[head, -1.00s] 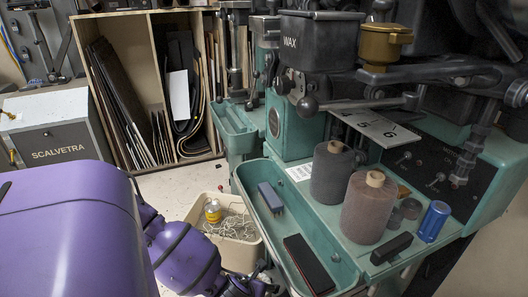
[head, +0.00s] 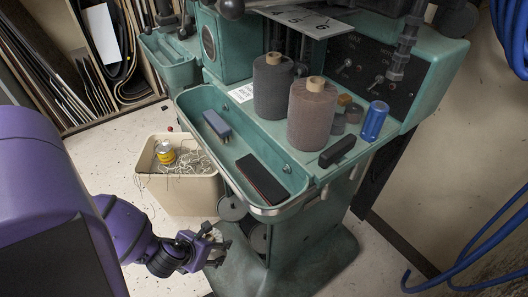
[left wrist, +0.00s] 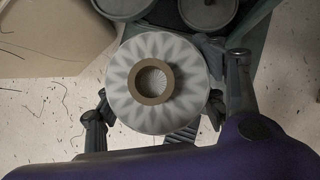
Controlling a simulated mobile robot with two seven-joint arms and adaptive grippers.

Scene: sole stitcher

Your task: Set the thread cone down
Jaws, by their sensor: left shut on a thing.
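A white thread cone (left wrist: 130,75) with a zigzag pattern and a brown core fills the middle of the left wrist view, seen end-on. My left gripper (left wrist: 159,104) is shut on it, with fingers at both sides. In the head view, my left gripper (head: 213,246) is low beside the machine's base, right of the bin; the held cone is hard to make out there. A dark grey thread cone (head: 272,90) and a brownish thread cone (head: 311,115) stand upright on the green machine's shelf (head: 300,165). My right gripper is out of view.
A beige bin (head: 180,195) with loose thread and a yellow-labelled bottle stands on the floor. The green tray (head: 213,150) holds a blue block and a dark block. A blue can (head: 375,121) and black block (head: 337,151) sit near the shelf edge. Blue hoses hang right.

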